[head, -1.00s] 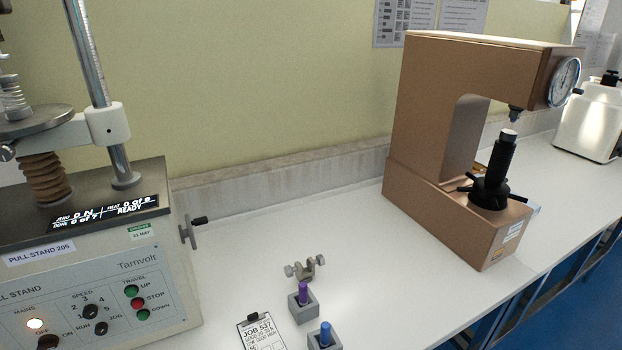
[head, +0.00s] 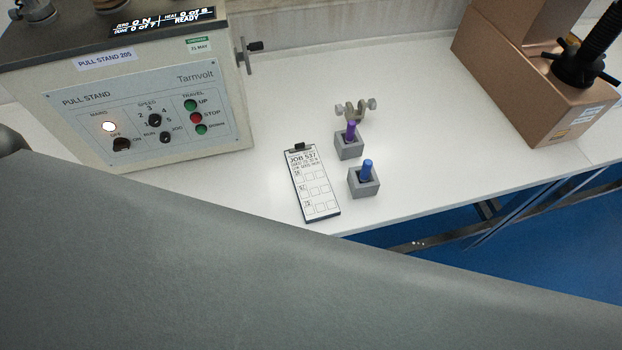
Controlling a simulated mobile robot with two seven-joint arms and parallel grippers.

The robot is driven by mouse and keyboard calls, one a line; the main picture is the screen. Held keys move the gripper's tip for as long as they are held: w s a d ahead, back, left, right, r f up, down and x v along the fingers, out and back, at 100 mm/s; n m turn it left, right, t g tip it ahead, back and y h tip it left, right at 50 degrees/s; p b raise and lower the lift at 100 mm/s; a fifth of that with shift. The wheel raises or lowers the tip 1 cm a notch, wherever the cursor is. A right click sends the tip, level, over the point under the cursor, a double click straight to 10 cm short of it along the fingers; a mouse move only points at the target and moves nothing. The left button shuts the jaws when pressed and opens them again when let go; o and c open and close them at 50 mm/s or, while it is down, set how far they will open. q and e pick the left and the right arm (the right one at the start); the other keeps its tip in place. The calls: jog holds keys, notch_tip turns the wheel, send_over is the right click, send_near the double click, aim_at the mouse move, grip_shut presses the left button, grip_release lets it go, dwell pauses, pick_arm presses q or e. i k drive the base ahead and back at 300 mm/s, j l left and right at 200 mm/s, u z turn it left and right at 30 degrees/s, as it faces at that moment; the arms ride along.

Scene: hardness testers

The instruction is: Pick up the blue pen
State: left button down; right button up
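The blue pen (head: 366,170) stands upright in a small grey block holder (head: 364,185) near the front edge of the white bench. A purple pen (head: 350,131) stands in a similar grey holder (head: 348,148) just behind it. Neither gripper shows in the head view. A large grey part of my own body fills the lower part of the picture and hides the bench's front left edge.
A clipboard (head: 314,186) marked JOB 537 lies left of the holders. A metal clamp piece (head: 356,108) lies behind them. The pull stand (head: 160,110) is at left, the brown hardness tester (head: 530,90) at right. Bench right of the holders is clear.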

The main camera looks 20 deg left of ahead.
aim_at(367, 165)
jog(key=l, duration=1.4)
